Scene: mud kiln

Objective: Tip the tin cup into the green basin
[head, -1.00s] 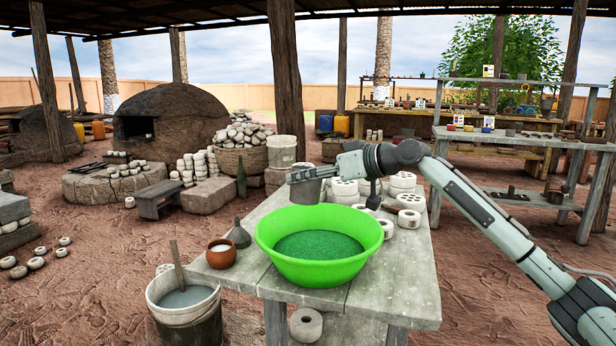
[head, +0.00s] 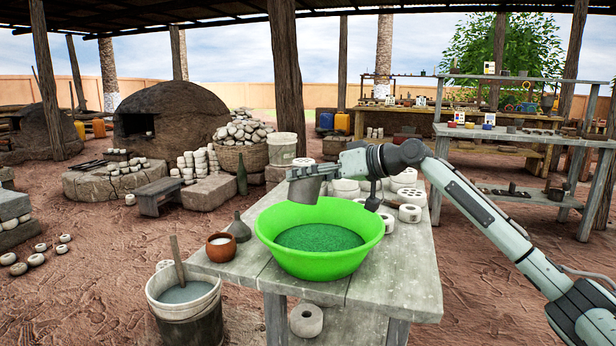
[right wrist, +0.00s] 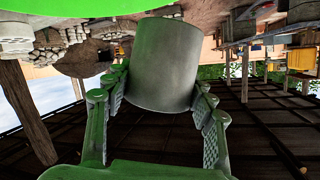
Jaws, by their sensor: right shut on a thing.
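The tin cup (head: 306,191) is a plain grey metal cup, held above the far rim of the green basin and tilted slightly. My right gripper (head: 302,173) is shut on it. In the right wrist view the cup (right wrist: 165,65) sits between the two fingers (right wrist: 160,105); its contents are hidden. The wide green basin (head: 318,265) stands on the wooden table with a dark green speckled surface inside. The basin also shows as a green strip along the top of the right wrist view (right wrist: 60,10). My left gripper is not in view.
Several pale round pieces with holes (head: 409,213) stand behind the basin on the table (head: 400,285). A brown clay pot (head: 220,247) and a dark funnel-shaped item (head: 239,228) stand left of it. A bucket (head: 187,312) stands at the table's left. The table's right front is clear.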

